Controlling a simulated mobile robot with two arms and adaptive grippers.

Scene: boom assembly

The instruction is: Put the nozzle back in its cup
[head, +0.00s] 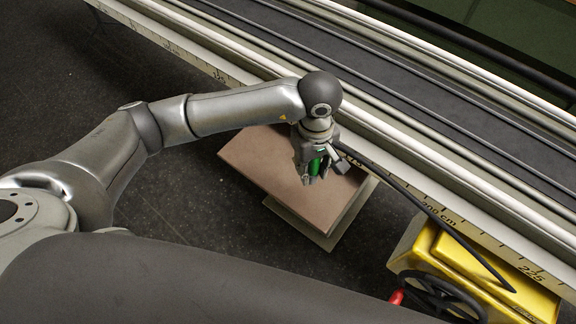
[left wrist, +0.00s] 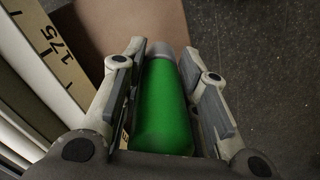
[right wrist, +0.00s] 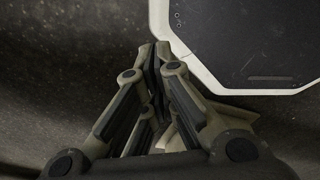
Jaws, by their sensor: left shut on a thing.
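The nozzle is a green cylinder with a grey tip. It shows in the left wrist view (left wrist: 160,105) between the fingers, and in the head view (head: 316,165) as a small green piece. My left gripper (head: 310,179) is shut on it, pointing down over a brown board. A black hose (head: 420,202) runs from near the gripper toward the lower right. My right gripper (right wrist: 155,55) shows only in the right wrist view; its fingertips are together and I see nothing between them. I cannot make out the cup in any view.
The brown flat-topped board (head: 255,165) is below the left gripper, beside a long rail with a centimetre scale (head: 440,215). A yellow box (head: 455,265) with a black handwheel (head: 440,294) stands at the lower right. Dark floor (head: 195,215) is clear on the left.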

